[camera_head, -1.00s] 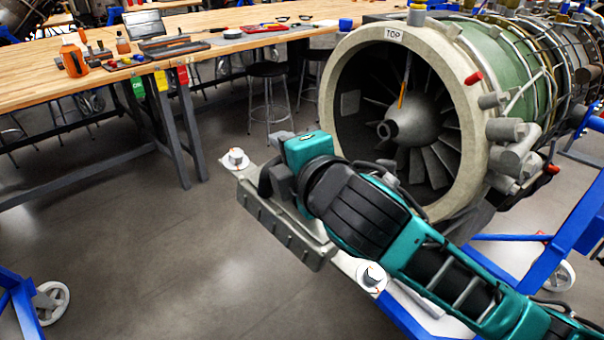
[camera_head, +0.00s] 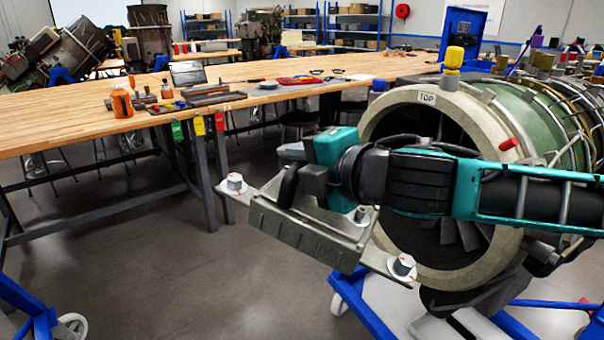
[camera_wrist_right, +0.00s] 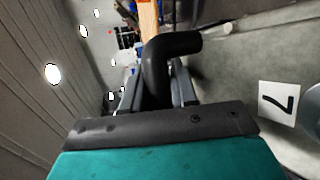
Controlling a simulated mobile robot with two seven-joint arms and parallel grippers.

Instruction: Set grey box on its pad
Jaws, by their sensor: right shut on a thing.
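The grey box (camera_head: 308,232) is a ribbed metal housing with a flange at each end, each bearing a white washer and bolt. It hangs tilted in the air in front of the lower left of the engine's intake ring. My right gripper (camera_head: 290,188) is shut on the box's black handle, at the box's upper side. In the right wrist view the bent black handle (camera_wrist_right: 165,65) sits between the two fingers (camera_wrist_right: 158,95). I cannot make out the pad in these frames. My left gripper is not in view.
The engine (camera_head: 480,105), with a TOP label on its pale ring, stands close behind the box and my arm on a blue wheeled stand (camera_head: 365,305). A long wooden workbench (camera_head: 60,120) with tools and a laptop is behind at left.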

